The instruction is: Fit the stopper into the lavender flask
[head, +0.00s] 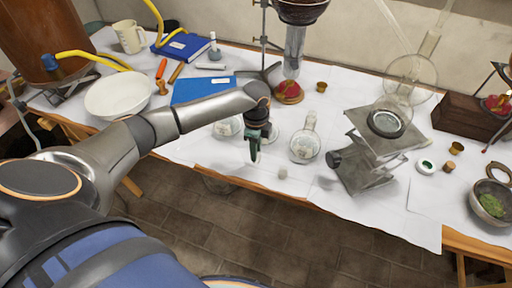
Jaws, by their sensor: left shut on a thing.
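My left gripper (254,151) points down over the front of the white-covered table. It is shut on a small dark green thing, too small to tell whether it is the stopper. A round clear flask (304,147) with a short neck stands just right of the gripper. Two more pale round vessels, one at the left (226,127) and one behind the gripper (271,137), are partly hidden by my arm and gripper. I cannot tell by colour which is the lavender flask. A small grey piece (283,173) lies near the table's front edge. My right gripper is out of view.
A lab jack (365,172) with a glass vessel stands to the right. A stand with a hanging glass column (294,50) rises behind the flasks. A white bowl (117,95) and blue books (184,47) lie left. The front cloth right of the grey piece is clear.

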